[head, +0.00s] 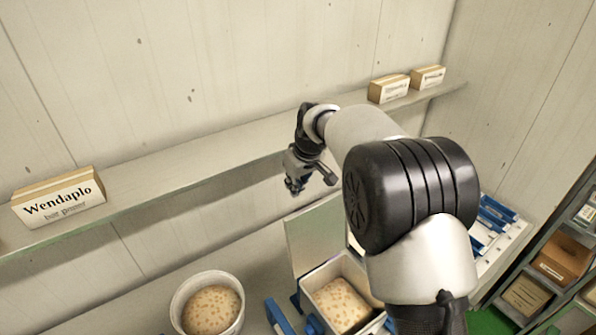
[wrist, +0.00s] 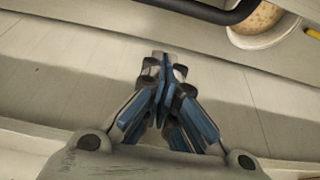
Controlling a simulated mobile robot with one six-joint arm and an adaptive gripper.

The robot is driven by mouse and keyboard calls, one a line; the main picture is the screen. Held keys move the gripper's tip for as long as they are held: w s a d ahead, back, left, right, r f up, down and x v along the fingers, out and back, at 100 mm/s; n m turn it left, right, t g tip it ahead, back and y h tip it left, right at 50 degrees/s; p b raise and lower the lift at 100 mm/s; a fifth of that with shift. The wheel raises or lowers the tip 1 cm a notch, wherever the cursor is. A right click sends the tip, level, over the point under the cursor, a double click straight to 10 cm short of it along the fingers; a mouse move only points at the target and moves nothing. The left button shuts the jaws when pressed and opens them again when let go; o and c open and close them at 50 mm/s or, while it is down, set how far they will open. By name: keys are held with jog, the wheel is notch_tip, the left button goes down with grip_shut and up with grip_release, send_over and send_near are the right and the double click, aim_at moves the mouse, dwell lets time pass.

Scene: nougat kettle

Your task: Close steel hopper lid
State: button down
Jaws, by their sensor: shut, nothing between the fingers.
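The steel hopper (head: 376,322) is an open box of speckled nougat at the bottom centre of the head view. Its lid (head: 316,238) is a flat pale panel standing upright at the hopper's back left side, so the hopper is open. My arm hides part of the hopper's right side. My gripper (head: 294,188) is above the upper edge of the lid, near the wall shelf, and appears apart from the lid. In the wrist view my gripper (wrist: 160,68) is shut with nothing in it. The lid is not clearly visible there.
A round white tub (head: 177,305) of nougat stands left of the hopper. A long wall shelf (head: 170,185) runs behind my gripper, holding a "Wendaplo" box (head: 60,208) and two smaller boxes (head: 389,88). A rack with cartons (head: 562,255) stands at right.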

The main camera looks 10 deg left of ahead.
jog(key=s+d, duration=0.2)
jog(key=d, duration=0.1)
jog(key=shift+s+r, duration=0.15)
jog(key=shift+s, duration=0.1)
jog(key=shift+s+d+b, duration=0.1)
jog(key=shift+b, duration=0.4)
jog(key=shift+s+d+r+t+y+b, duration=0.25)
jog(key=shift+s+d+y+b, duration=0.2)
jog(key=shift+b, duration=0.65)
